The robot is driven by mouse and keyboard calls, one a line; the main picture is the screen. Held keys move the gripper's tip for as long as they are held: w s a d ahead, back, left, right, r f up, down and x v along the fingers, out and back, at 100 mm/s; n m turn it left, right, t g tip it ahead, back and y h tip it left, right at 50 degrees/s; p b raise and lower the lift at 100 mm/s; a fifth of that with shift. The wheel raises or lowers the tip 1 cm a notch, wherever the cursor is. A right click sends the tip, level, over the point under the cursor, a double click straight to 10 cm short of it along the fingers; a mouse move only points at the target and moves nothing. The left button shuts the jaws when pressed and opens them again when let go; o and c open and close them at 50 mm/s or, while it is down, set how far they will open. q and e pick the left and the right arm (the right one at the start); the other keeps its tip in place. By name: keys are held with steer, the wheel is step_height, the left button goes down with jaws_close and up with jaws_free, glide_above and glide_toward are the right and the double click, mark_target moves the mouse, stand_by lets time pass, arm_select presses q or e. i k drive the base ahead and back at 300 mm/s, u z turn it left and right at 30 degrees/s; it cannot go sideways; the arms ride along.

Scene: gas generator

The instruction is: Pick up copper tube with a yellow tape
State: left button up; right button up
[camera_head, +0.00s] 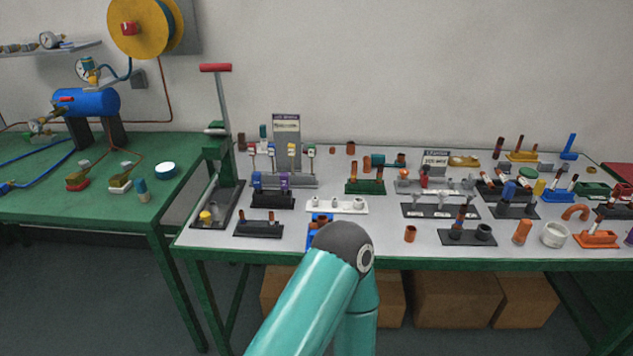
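Several copper-coloured tube pieces lie or stand on the grey-topped table. One short piece (411,233) stands near the front edge, a larger orange-copper one (522,231) stands to its right, and a bent one (577,212) lies further right. Small copper pieces (350,148) also stand at the back. A small yellow cylinder (539,187) stands at the right. At this size I cannot tell which tube carries yellow tape. One of my teal arms rises from the bottom middle, its dark joint in front of the table edge. Neither gripper shows.
A green lever press (217,140) stands at the table's left end. Racks and holders crowd the tabletop, including a white holder (337,206) and a black one (258,229). A green table (110,205) with a blue tank (86,102) is at left. Cardboard boxes (455,300) sit below.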

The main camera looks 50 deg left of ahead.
mark_target(354, 167)
steer(key=u, duration=0.05)
steer(key=k, duration=1.3)
steer(key=u, duration=0.45)
steer(key=i, duration=1.05)
steer(key=u, duration=0.05)
